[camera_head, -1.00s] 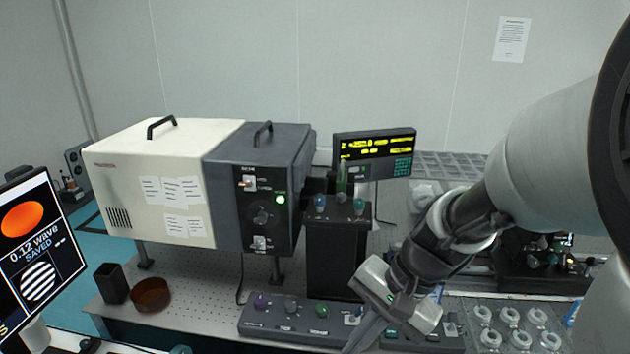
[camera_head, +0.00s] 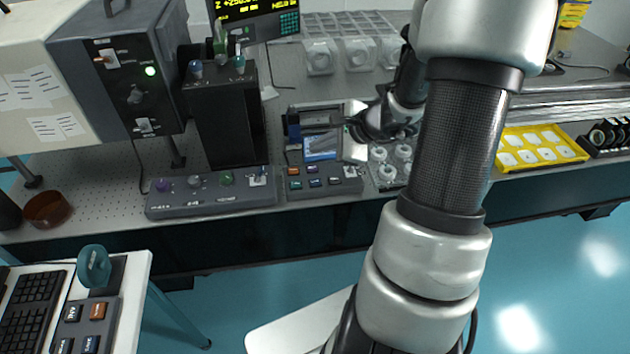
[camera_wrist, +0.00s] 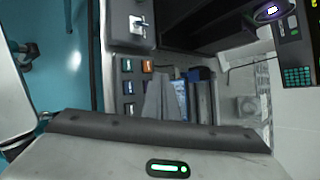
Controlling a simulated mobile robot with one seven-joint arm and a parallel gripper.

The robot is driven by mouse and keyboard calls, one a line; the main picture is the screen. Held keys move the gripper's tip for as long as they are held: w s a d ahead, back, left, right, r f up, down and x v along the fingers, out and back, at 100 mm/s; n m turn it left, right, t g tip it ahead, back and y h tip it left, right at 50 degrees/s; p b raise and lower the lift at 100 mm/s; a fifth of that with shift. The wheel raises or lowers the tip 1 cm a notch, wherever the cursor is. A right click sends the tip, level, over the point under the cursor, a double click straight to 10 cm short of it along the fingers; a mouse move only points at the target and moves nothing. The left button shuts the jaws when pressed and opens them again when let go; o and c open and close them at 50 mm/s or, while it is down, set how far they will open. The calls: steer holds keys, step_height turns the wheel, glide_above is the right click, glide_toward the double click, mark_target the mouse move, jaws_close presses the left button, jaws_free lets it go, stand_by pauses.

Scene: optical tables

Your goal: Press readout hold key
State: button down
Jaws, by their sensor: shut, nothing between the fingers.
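The readout (camera_head: 257,18) stands at the top of the head view with yellow digits on black and a teal keypad at its right; its text is too small to read surely. It also shows at the right of the wrist view (camera_wrist: 298,45). A low grey key box (camera_head: 325,187) with orange, teal, blue and dark keys sits at the table's front edge. In the wrist view its orange key (camera_wrist: 147,66) and teal key (camera_wrist: 127,65) lie just beyond my fingertips. My gripper (camera_wrist: 163,80) is shut and empty above the box; I cannot tell whether it touches a key.
A grey knob panel (camera_head: 210,198) sits left of the key box, with a tall black block (camera_head: 222,125) behind it. A small blue screen (camera_head: 320,146) is behind the box. White round parts (camera_head: 385,165) lie to the right. Another keypad (camera_head: 85,325) is on the white desk.

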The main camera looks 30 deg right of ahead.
steer(key=shift+f, duration=0.1)
steer(key=b, duration=0.7)
glide_above(319, 184)
step_height(319, 184, down, 8)
steer(key=shift+w+r, duration=0.1)
steer(key=shift+f+b, duration=0.3)
steer(key=shift+f, duration=0.15)
stand_by(1.4)
steer(key=shift+f+b, duration=0.4)
steer(key=shift+b, duration=0.2)
steer(key=shift+f+b, duration=0.4)
steer(key=shift+b, duration=0.15)
stand_by(0.4)
steer(key=shift+r, duration=0.1)
steer(key=shift+r+p, duration=0.55)
steer(key=shift+r, duration=0.2)
